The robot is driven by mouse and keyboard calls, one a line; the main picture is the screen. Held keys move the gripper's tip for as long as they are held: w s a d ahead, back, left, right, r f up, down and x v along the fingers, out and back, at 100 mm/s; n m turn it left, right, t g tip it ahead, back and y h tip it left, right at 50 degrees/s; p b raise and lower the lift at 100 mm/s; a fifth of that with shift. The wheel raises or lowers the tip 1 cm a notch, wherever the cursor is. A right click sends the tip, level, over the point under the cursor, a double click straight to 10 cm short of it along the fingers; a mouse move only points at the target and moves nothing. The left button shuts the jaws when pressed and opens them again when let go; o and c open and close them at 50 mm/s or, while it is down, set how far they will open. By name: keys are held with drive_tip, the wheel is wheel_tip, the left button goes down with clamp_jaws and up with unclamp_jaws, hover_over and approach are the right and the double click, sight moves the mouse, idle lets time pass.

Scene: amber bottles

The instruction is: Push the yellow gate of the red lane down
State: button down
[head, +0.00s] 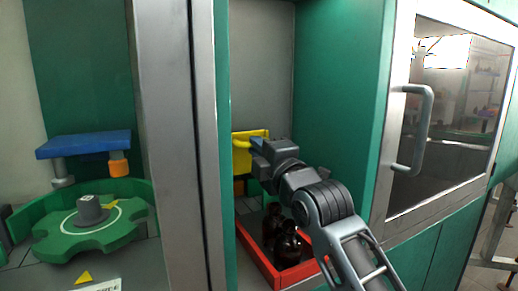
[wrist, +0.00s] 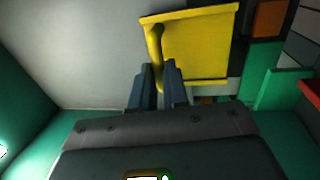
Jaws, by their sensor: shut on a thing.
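The yellow gate (head: 242,157) stands at the back of the green bay, above the far end of the red lane (head: 262,259). In the wrist view the gate (wrist: 205,45) is a yellow panel with a bar-shaped yellow handle (wrist: 155,45) on its left side. My gripper (head: 256,150) reaches into the bay at the gate. In the wrist view my gripper's two fingers (wrist: 157,75) are shut on the lower part of the handle. Dark amber bottles (head: 286,243) stand in the red lane below my arm.
Green walls and a grey post (head: 205,150) bound the bay closely. Left of the post is a green star wheel (head: 90,228) under a blue plate (head: 83,145). At right is a windowed door with a grey handle (head: 420,130). An orange block (wrist: 270,20) shows beside the gate.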

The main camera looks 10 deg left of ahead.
drive_tip(key=c, duration=1.1)
unclamp_jaws()
drive_tip(key=shift+d, duration=0.1)
drive_tip(key=b+v, duration=0.2)
drive_tip(key=v, duration=0.4)
drive_tip(key=shift+s+d+f, duration=0.1)
drive_tip(key=shift+s+d, duration=0.1)
drive_tip(key=shift+s, duration=0.15)
drive_tip(key=shift+s+d, duration=0.2)
drive_tip(key=shift+s, duration=0.2)
drive_tip(key=shift+c, duration=0.4)
